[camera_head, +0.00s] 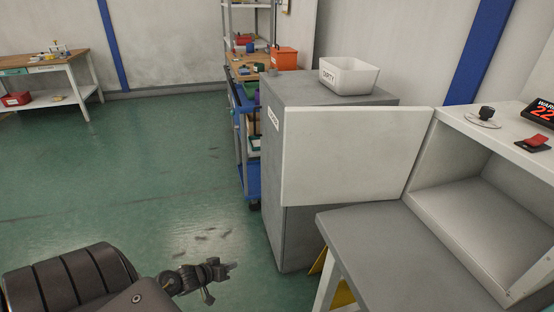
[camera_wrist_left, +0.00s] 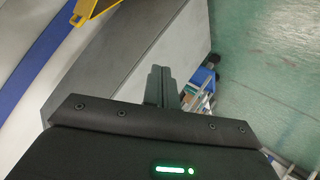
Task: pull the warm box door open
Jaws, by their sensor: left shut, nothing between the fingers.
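The warm box (camera_head: 528,135) stands at the right of the head view on a grey table. Its white door (camera_head: 352,155) is swung wide open to the left, and the empty inside of the box shows. My left gripper (camera_head: 232,267) is low in the head view, over the green floor, left of the table and well apart from the door. Its fingers (camera_wrist_left: 158,86) are shut with nothing between them in the left wrist view. My right gripper is in neither view.
A grey cabinet (camera_head: 275,205) stands behind the door with a white bin (camera_head: 349,75) on top. The grey table (camera_head: 375,235) lies in front of the box. A blue cart (camera_head: 250,180) is behind the cabinet. The floor (camera_head: 130,170) at left is free.

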